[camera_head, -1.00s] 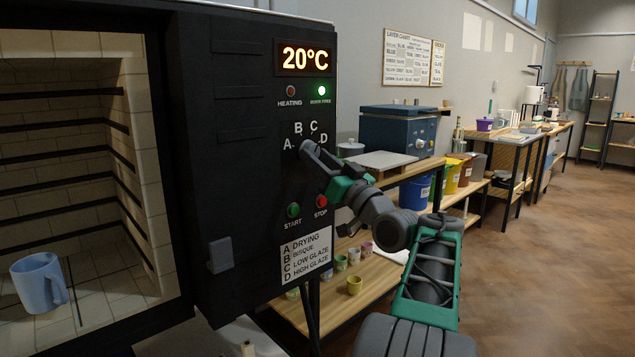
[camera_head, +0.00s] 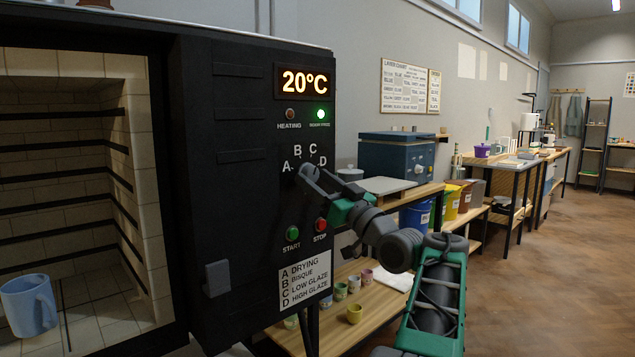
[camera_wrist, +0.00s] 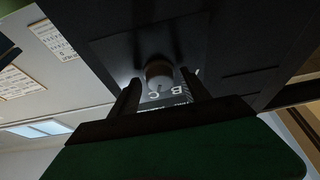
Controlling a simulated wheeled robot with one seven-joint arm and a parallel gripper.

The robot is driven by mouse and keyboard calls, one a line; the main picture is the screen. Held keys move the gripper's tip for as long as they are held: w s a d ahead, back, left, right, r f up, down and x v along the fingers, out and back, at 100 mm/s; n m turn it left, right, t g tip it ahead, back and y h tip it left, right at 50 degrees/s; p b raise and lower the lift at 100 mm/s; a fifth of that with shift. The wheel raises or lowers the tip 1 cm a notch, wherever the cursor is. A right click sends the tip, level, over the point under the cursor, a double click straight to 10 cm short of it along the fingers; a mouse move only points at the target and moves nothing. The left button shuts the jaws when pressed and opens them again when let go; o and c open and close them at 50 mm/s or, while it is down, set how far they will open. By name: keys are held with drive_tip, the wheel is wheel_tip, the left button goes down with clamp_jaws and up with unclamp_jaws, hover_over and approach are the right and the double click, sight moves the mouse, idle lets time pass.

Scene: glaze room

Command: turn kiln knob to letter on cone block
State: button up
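The kiln's black control panel (camera_head: 245,125) carries the letters A, B, C and D (camera_head: 305,158) in an arc. My gripper (camera_head: 307,175) is at the panel just below these letters and hides the knob in the head view. In the wrist view, the round knob (camera_wrist: 158,72) shows between and just beyond the two dark fingers of my gripper (camera_wrist: 160,95). The fingers are apart, with gaps beside the knob; whether they touch it is unclear. Where the knob points cannot be told. No cone block is identifiable.
The display (camera_head: 304,82) reads 20°C and a green lamp (camera_head: 320,114) is lit. Start (camera_head: 292,233) and stop (camera_head: 320,225) buttons sit below my gripper, above a letter label (camera_head: 305,282). A blue mug (camera_head: 28,305) stands in the open kiln. Shelves with small pots are right.

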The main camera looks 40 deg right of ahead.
drive_tip(key=shift+o, duration=0.3)
drive_tip(key=v, duration=0.8)
